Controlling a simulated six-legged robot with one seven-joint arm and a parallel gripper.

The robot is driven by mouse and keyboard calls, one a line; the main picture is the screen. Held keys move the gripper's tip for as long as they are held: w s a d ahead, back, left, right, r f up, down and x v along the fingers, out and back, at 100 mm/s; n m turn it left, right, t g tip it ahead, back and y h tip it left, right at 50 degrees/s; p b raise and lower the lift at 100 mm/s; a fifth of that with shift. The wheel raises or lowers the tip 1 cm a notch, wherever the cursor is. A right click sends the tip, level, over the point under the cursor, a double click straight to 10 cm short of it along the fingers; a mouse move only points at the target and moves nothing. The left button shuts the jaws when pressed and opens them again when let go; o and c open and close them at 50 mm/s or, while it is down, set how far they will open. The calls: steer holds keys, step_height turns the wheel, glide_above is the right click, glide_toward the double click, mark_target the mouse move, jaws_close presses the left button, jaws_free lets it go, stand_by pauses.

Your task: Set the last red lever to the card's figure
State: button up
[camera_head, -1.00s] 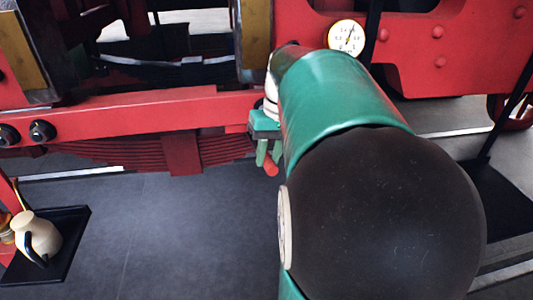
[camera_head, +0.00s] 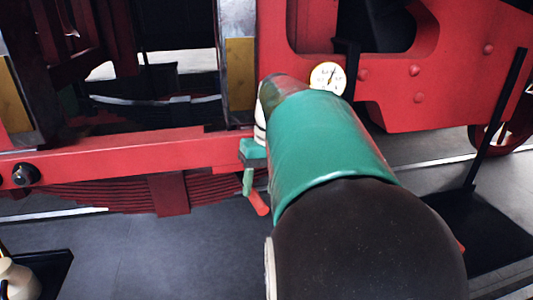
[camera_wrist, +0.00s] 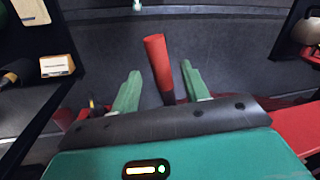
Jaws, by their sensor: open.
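The red lever (camera_wrist: 155,62) stands up between the two green fingers of my gripper (camera_wrist: 160,72) in the wrist view. The fingers are apart, with a gap showing on both sides of it. In the head view the lever (camera_head: 259,204) points down and right beside the green gripper (camera_head: 248,182), below the red beam. The lever's root is hidden. A white gauge (camera_head: 328,78) faces the camera above my arm; its reading is too small to tell. A small pale card (camera_wrist: 57,65) on a wooden block shows at the left of the wrist view; its figure cannot be read.
A red beam (camera_head: 110,161) with a leaf spring (camera_head: 100,194) runs left of my gripper. A dark tray (camera_head: 58,268) with a cream jug (camera_head: 20,279) is at lower left. A black post (camera_head: 497,118) stands at right. Grey floor between is clear.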

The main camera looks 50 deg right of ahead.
step_height(320, 180, up, 11)
steer(key=d, duration=0.2)
steer(key=shift+s, duration=0.4)
steer(key=shift+f, duration=0.1)
steer(key=s+a+f+n+t, duration=0.1)
steer(key=a+f, duration=0.4)
steer(key=a, duration=0.4)
steer(key=s+a+f+n+t+h, duration=0.1)
steer(key=a+f+n+t, duration=0.1)
steer(key=a+f, duration=0.4)
steer(key=s+a+f+n+t+h, duration=0.1)
steer(key=a+f, duration=0.5)
steer(key=a, duration=0.5)
steer(key=shift+s+a+f+t, duration=0.15)
steer(key=shift+s+a+t, duration=0.2)
steer(key=shift+s+t, duration=0.05)
steer(key=shift+c, duration=1.1)
steer(key=shift+d, duration=0.15)
